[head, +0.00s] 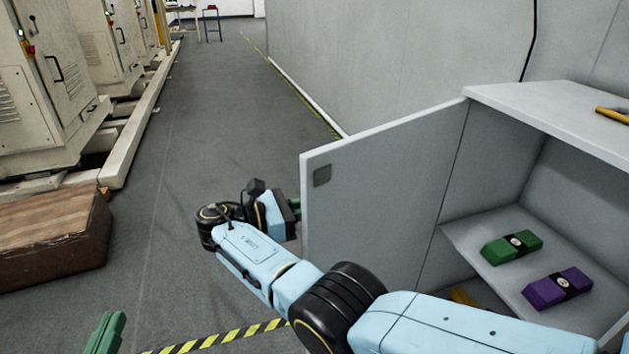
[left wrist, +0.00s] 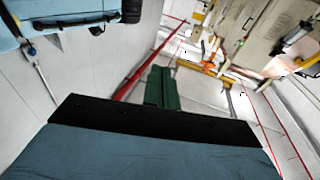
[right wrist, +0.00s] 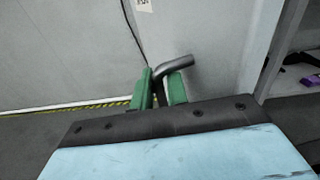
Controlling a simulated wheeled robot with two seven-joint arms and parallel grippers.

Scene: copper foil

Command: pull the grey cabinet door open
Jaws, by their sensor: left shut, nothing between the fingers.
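The grey cabinet door (head: 385,190) stands swung out from the cabinet (head: 560,95), with its inner face towards me and a small dark plate near its free edge. My right arm crosses below the door, and its gripper (head: 295,205) is partly hidden behind the free edge. In the right wrist view the green fingers (right wrist: 162,90) are closed around a bent grey metal handle (right wrist: 178,66), which passes between them. My left gripper (head: 106,332) is at the bottom left, away from the door. Its green fingers (left wrist: 162,88) are shut and empty in the left wrist view.
A green block (head: 512,247) and a purple block (head: 557,288) lie on the cabinet shelf. A yellow handle (head: 612,115) is on top. A brown box (head: 52,240) and machine cabinets (head: 50,80) stand at left. The floor between them and the door is clear.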

